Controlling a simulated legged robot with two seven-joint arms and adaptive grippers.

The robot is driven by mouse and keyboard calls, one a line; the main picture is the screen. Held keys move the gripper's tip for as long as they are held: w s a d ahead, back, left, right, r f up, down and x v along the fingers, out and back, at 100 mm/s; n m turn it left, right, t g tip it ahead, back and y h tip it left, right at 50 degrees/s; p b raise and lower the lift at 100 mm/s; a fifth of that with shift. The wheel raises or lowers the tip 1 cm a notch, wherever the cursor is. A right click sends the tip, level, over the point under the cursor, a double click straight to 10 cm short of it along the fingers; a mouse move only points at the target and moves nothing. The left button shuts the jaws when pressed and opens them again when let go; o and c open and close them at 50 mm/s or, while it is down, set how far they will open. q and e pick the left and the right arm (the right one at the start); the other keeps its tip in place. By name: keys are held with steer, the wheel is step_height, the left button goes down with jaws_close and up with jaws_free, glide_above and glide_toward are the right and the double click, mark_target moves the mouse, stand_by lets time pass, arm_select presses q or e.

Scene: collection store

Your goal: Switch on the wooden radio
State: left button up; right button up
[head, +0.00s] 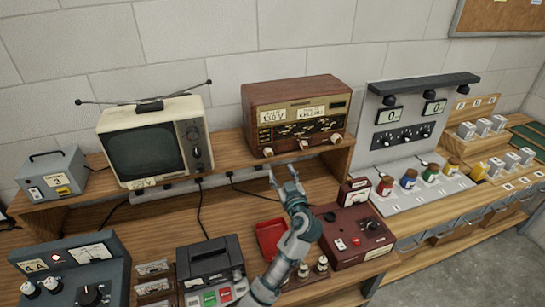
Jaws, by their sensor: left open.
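The wooden radio (252,110) stands on the raised shelf against the wall, upright, in the middle of the head view. Its front has a lit-looking dial, two paper labels and several pale knobs along the lower edge. I cannot tell from here whether it is on. My left gripper (281,169) is open and empty. It shows below the radio's lower left knob (267,152), in front of the shelf edge, with its fingers pointing up towards the radio. A gap shows between the fingertips and the knob. My right gripper is not in view.
A cream television (152,150) with antennas and a grey box (50,174) stand left on the shelf (228,150). Below are a dark cassette device (210,262), a red tray (268,238) and a maroon box (352,236). Coloured jars (408,178) stand right.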

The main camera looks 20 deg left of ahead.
mark_target(270, 154)
arm_select(q)
steer(key=x, duration=0.9)
steer(key=shift+w+a+f, duration=0.1)
steer(key=shift+w+a, duration=0.05)
steer(key=shift+a, duration=0.15)
steer(key=shift+d, duration=0.2)
steer(key=c, duration=0.8)
steer(key=shift+s+a+r, duration=0.2)
steer(key=shift+s, duration=0.05)
jaws_close()
steer(key=shift+a+p, duration=0.3)
steer(key=shift+a, duration=0.2)
steer(key=shift+w+d+f, duration=0.1)
steer(key=shift+w, duration=0.05)
steer(key=shift+d, duration=0.2)
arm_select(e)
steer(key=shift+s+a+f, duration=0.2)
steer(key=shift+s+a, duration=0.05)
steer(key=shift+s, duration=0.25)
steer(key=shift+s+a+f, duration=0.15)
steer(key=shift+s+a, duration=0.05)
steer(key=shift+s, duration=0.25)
